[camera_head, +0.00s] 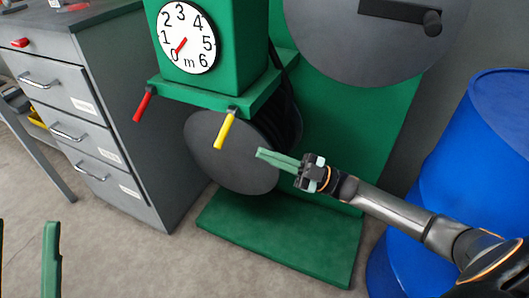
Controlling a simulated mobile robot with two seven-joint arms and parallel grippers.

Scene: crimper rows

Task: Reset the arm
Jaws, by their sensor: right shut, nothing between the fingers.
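My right arm (385,205) comes in from the lower right and reaches toward the middle of the view. My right gripper (262,154) has green fingers that are shut and empty. They point left, in front of the dark lower disc (225,165) of a green machine, just right of and below its yellow lever (225,128). I cannot tell whether they touch the disc. At the bottom left edge, two upright green fingers of my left gripper (28,235) show wide apart with nothing between them. The rest of the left arm is out of view.
The green machine has a dial (187,38) with its red needle near 0, a red lever (143,104) and a green base (280,245). A larger grey disc with a crank handle (432,23) is above. Grey drawers (130,130) stand left, a blue barrel (470,160) right.

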